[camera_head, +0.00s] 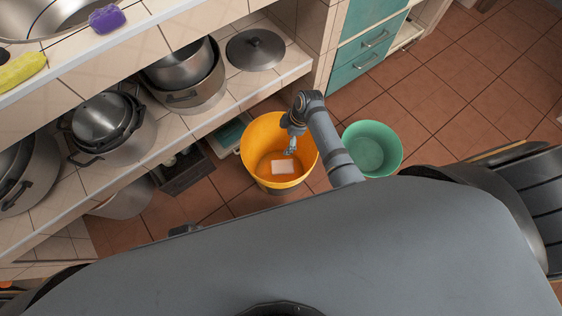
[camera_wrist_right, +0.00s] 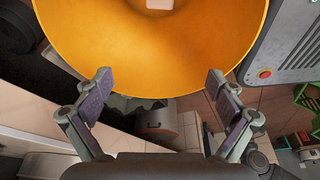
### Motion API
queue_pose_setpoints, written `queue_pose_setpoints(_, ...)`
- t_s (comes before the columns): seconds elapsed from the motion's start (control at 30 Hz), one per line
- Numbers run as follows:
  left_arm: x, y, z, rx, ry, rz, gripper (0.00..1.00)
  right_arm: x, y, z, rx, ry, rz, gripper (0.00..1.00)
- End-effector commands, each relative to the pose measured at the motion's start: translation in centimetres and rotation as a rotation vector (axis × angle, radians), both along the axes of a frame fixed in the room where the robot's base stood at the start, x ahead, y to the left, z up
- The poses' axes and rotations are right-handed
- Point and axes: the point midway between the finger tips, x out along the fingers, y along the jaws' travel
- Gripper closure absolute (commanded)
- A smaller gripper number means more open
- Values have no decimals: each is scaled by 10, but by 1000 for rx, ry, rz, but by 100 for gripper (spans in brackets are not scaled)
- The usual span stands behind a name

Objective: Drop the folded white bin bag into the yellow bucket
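The yellow bucket (camera_head: 256,149) stands on the tiled floor beside the shelf in the head view. The folded white bin bag (camera_head: 283,167) lies inside it at the bottom. In the right wrist view the bucket (camera_wrist_right: 200,60) fills the top, and a part of the white bag (camera_wrist_right: 160,4) shows at the upper edge. My right gripper (camera_head: 291,147) is over the bucket in the head view. Its two fingers (camera_wrist_right: 157,90) are spread wide with nothing between them. My left gripper is not in view.
A green basin (camera_head: 372,148) stands on the floor right of the bucket. Shelves with several metal pots (camera_head: 186,75) and a lid (camera_head: 255,49) are at the left. The floor at upper right is clear.

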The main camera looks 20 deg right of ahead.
Motion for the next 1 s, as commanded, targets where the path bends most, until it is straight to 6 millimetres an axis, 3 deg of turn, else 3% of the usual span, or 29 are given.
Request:
queue_pose_setpoints(0.37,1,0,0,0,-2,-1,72,0,-3,9,0,-2,-1,4)
queue_pose_setpoints(0.7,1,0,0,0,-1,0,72,-4,-26,83,-3,-4,0,4)
queue_pose_setpoints(0.83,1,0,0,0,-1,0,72,-5,-32,104,-1,-2,0,4)
queue_pose_setpoints(1.0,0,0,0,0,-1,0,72,-6,-35,114,0,-1,0,4)
